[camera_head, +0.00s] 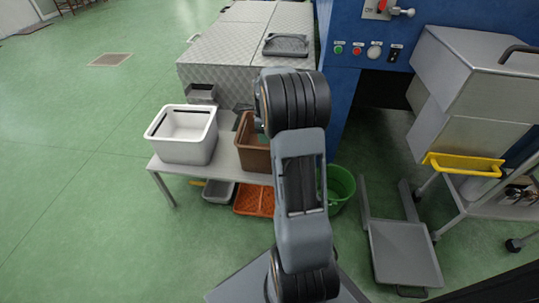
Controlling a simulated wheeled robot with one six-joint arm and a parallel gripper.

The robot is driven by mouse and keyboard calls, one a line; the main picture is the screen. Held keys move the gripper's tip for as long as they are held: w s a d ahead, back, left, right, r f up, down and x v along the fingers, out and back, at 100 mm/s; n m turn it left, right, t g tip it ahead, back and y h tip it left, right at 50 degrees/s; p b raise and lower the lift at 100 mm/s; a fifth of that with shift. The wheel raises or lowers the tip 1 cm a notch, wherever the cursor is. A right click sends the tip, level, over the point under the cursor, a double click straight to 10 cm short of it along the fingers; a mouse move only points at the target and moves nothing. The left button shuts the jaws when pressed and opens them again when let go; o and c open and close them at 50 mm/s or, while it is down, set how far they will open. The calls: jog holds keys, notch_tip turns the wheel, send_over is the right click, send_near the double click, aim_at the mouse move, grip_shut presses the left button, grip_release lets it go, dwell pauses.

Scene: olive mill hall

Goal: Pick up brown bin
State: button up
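The brown bin (251,158) stands on a low grey bench (224,166), to the right of a white bin (184,136). My arm covers the brown bin's right part, and its inside is mostly hidden. My arm reaches up from the bottom of the picture, and its far end is over or in front of the bin's right side. My gripper's fingers are hidden behind the arm, so I cannot tell whether they touch the bin.
Under the bench are a grey tray (218,192) and an orange crate (255,201). A green bucket (341,185) stands right of my arm. A flat grey trolley (403,250) and a blue machine (345,60) are further right. Green floor (80,200) is clear on the left.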

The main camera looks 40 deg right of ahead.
aim_at(266, 148)
notch_tip(266, 148, down, 5)
jog(key=shift+r+b, duration=0.15)
jog(key=shift+b, duration=0.5)
jog(key=f+b, duration=0.2)
jog(key=f, duration=0.1)
jog(key=f+b, duration=0.1)
jog(key=f, duration=0.1)
jog(key=shift+s+d+f, duration=0.1)
jog(key=shift+s+f, duration=0.05)
jog(key=shift+s, duration=0.1)
grip_shut()
